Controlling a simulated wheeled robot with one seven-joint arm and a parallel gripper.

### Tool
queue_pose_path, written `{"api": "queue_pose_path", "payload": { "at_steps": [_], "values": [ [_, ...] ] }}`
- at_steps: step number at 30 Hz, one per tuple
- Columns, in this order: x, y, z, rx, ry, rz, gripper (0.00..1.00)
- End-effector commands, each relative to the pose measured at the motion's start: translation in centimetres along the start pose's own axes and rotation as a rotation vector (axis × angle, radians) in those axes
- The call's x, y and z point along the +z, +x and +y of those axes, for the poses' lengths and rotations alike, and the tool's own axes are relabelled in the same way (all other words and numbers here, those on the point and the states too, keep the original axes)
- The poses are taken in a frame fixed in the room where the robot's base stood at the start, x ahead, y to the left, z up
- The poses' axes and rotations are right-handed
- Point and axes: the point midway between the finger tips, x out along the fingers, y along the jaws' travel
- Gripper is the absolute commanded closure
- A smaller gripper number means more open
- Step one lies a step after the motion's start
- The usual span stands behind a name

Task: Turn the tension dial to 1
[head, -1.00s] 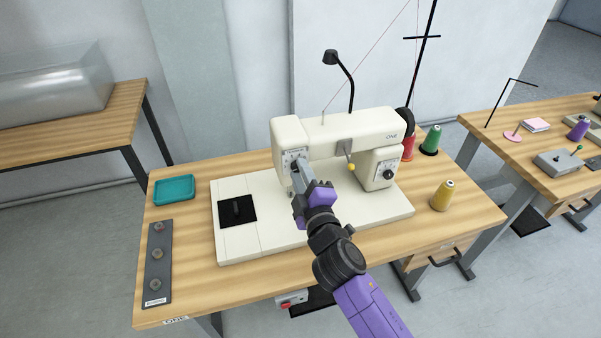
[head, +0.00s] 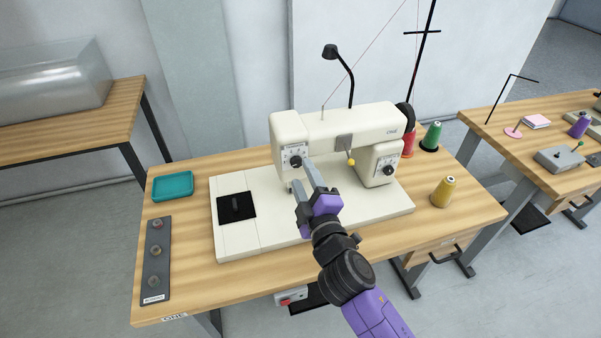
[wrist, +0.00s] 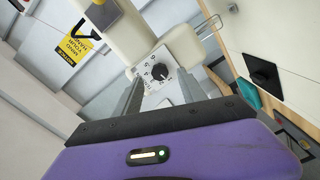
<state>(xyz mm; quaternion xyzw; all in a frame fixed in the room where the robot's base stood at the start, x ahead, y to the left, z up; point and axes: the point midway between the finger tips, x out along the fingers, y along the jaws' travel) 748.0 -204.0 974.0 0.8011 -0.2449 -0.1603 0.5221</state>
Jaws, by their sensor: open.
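The cream sewing machine (head: 340,133) stands on the wooden table. Its tension dial (head: 296,162) is a black knob on a white numbered plate on the left head. The dial also shows in the wrist view (wrist: 159,72), between and beyond my fingers, with a pale mark on the knob. I cannot read surely which number it points to. My gripper (head: 306,176) is open and empty, its two grey fingers pointing at the head, just in front of and below right of the dial. The fingers look apart from the knob. My gripper also shows in the wrist view (wrist: 160,98).
A second dial (head: 389,170) and a yellow-tipped lever (head: 350,161) are on the machine's right side. A teal tray (head: 173,185) and a grey panel with knobs (head: 156,255) lie at left. Thread cones, including a yellow one (head: 443,191), stand at right.

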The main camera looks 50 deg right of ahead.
Motion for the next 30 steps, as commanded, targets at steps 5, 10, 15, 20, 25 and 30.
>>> {"api": "queue_pose_path", "payload": {
  "at_steps": [5,10,15,20,25,30],
  "values": [
    [0.1,-2.9,-0.3,-0.002,-0.001,0.001,0.52],
    [0.0,-4.3,-0.2,-0.001,-0.001,0.001,0.52],
    [0.0,-4.6,0.0,0.000,0.000,0.001,0.52],
    [0.0,-4.5,0.0,0.000,0.000,0.001,0.52],
    [0.0,-4.5,0.0,0.000,0.000,0.001,0.52],
    [0.0,-4.5,0.0,0.000,0.002,0.001,0.52]
  ]
}}
